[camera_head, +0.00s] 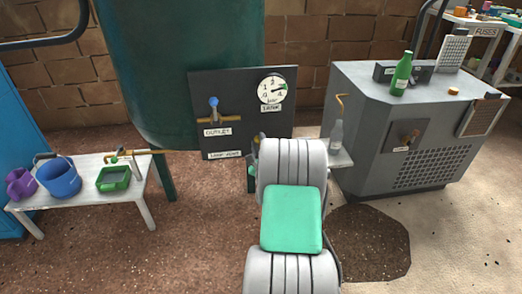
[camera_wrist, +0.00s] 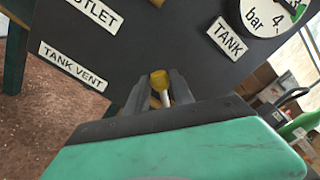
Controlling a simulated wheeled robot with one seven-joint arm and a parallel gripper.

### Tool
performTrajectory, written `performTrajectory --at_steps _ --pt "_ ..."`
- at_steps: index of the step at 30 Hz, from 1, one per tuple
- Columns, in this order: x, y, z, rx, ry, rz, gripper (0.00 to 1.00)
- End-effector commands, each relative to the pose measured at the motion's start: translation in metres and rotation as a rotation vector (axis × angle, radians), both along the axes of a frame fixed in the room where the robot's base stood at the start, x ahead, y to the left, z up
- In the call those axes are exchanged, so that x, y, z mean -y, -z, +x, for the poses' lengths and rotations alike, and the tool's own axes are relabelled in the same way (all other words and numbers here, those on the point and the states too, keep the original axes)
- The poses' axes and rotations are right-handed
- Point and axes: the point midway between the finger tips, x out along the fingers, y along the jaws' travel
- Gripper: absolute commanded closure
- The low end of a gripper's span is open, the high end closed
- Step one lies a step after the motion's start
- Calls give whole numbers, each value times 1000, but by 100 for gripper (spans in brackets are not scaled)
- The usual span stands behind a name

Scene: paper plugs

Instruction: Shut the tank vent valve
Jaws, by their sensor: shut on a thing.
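The dark panel (camera_head: 235,85) stands before the green tank (camera_head: 185,60). The "TANK VENT" label (camera_wrist: 72,65) is low on the panel in the wrist view. A yellow-topped valve handle with a pale stem (camera_wrist: 160,80) stands between the fingers of my gripper (camera_wrist: 157,94). My gripper is shut on this handle, in front of the panel. In the head view my arm hides most of the gripper and the valve. The blue-handled outlet valve (camera_head: 213,103) is higher on the panel, above the "OUTLET" label (camera_head: 217,132).
A round bar gauge (camera_head: 272,89) is at the panel's upper right. A grey machine (camera_head: 385,120) with a green bottle (camera_head: 401,74) stands to the right. A clear bottle (camera_head: 336,136) is close to my arm. A white table (camera_head: 145,170) with a blue bucket (camera_head: 59,178) is at left.

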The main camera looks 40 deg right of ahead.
Motion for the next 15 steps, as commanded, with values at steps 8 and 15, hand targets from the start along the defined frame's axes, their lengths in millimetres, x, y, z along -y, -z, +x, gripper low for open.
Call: performTrajectory --at_steps 8,15 --pt "7 -9 -5 74 3 110 94" --pt "9 -12 -6 90 3 134 94"
